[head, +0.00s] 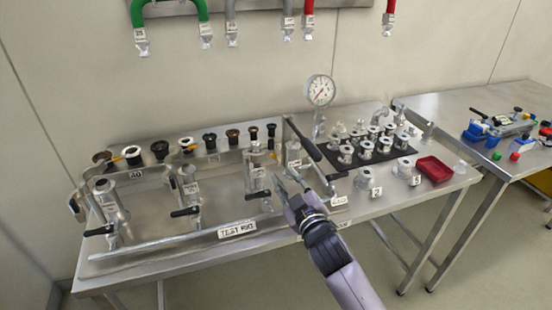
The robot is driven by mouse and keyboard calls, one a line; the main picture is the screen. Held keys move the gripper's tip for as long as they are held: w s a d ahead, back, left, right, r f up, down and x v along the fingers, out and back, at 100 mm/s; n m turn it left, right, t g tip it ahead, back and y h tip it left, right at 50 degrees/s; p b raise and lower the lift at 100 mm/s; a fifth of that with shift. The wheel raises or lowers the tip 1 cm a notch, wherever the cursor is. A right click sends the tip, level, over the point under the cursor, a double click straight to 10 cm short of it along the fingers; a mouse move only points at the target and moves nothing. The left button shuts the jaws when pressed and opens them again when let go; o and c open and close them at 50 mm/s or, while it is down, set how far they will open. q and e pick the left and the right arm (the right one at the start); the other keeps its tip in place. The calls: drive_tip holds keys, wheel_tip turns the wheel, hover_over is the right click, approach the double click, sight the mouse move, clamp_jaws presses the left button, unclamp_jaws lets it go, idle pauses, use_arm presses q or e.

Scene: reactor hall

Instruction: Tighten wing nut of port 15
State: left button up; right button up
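The test rig (150,240) is a steel tray frame on the left of the steel table. Its row of ports carries clamps with black levers, from a large port (108,198) at the left to smaller ones (258,180) towards the middle. One label reads 40; the others are too small to read surely, so I cannot tell which is port 15. No wing nut can be made out clearly. My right gripper (287,180) is at the rig's right part, its fingers pointing up and left, apart with nothing seen between them. My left gripper is out of view.
A pressure gauge (320,91) stands behind the rig. A black mat (345,171) with several metal fittings and a red tray (434,169) are at the right. Black caps (210,141) line the back. Hoses (206,12) hang above. A second table (470,98) adjoins at right.

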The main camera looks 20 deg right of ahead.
sight(274, 158)
drive_tip(key=w+p, duration=0.1)
drive_tip(key=w, duration=0.7)
drive_tip(key=shift+w+a, duration=0.15)
drive_tip(key=shift+c, duration=0.6)
clamp_jaws()
